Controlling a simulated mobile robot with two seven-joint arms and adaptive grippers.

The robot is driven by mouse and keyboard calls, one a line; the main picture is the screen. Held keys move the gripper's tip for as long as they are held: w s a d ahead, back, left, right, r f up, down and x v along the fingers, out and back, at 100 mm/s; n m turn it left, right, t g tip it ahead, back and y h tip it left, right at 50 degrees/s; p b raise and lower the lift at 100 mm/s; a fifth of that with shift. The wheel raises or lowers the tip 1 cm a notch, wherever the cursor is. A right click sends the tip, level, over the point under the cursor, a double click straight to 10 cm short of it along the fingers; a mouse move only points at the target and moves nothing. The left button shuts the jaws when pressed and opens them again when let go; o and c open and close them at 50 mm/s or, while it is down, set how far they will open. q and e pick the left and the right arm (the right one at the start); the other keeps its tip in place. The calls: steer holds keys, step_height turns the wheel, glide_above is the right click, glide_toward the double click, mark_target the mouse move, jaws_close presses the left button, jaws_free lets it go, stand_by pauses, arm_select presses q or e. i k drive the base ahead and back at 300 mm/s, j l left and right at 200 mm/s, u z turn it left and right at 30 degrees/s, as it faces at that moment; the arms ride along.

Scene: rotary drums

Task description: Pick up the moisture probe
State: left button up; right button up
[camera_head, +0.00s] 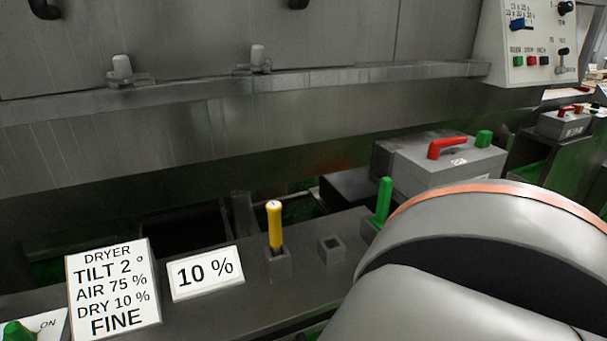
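A yellow-handled stick (275,226), which looks like the moisture probe, stands upright in a small square grey holder (279,265) on the dark bench. Its lower end is hidden inside the holder. To its right is a second small square socket (332,248) that looks empty. A large grey arm link of mine with a copper-coloured ring fills the lower right. Neither of my grippers is in view, and nothing touches the yellow stick.
A sign with dryer settings (113,290) and a "10 %" sign (206,273) stand left of the holder. A green upright handle (383,203) and a grey box with a red handle (447,165) are to the right. A steel rail (330,80) crosses behind.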

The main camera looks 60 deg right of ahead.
mark_target(274, 207)
steer(key=z, duration=1.55)
